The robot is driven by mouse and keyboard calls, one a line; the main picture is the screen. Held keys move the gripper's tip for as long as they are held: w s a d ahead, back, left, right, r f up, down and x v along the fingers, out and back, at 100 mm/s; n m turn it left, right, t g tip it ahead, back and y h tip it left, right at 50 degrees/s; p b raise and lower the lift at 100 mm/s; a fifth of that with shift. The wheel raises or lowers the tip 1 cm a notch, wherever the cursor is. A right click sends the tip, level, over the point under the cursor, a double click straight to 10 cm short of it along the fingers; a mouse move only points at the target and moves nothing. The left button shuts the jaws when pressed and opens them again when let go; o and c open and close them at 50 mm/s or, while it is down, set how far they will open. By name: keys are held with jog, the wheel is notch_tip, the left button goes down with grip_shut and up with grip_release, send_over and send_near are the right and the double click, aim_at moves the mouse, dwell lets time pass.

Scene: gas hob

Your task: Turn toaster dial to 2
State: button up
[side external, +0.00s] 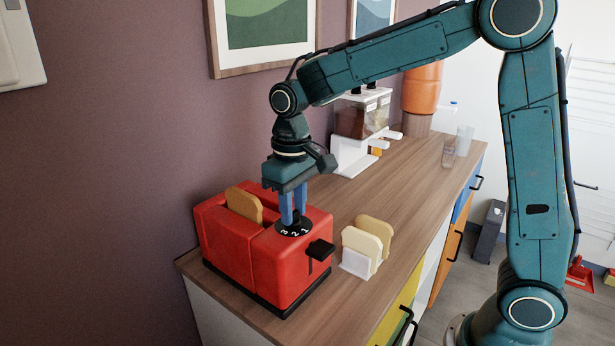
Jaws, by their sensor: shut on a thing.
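A red toaster (250,259) stands at the near left end of the wooden counter, with a slice of toast (244,204) in its slot. On its top is a black dial (292,228) with white numbers; a 3, a 2 and a 1 seem to show on the near side. My gripper (292,219) points straight down over the dial. Its blue fingers are shut on the dial's knob, which they mostly hide. The pointer cannot be seen, so I cannot tell the setting. A black lever (320,249) sticks out of the toaster's front side.
A white rack (356,263) with bread slices (373,236) stands just right of the toaster. A white dispenser (357,150), an orange container (421,92) and clear glasses (464,139) stand farther back. The counter's middle (400,193) is free. Framed pictures hang on the wall.

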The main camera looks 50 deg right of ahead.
aim_at(294, 213)
jog(key=n, duration=0.4)
jog(key=shift+n, duration=2.2)
jog(key=o, duration=1)
jog(key=shift+r, duration=0.1)
notch_tip(294, 213, up, 14)
jog(key=shift+f, duration=0.2)
jog(key=shift+s, duration=0.1)
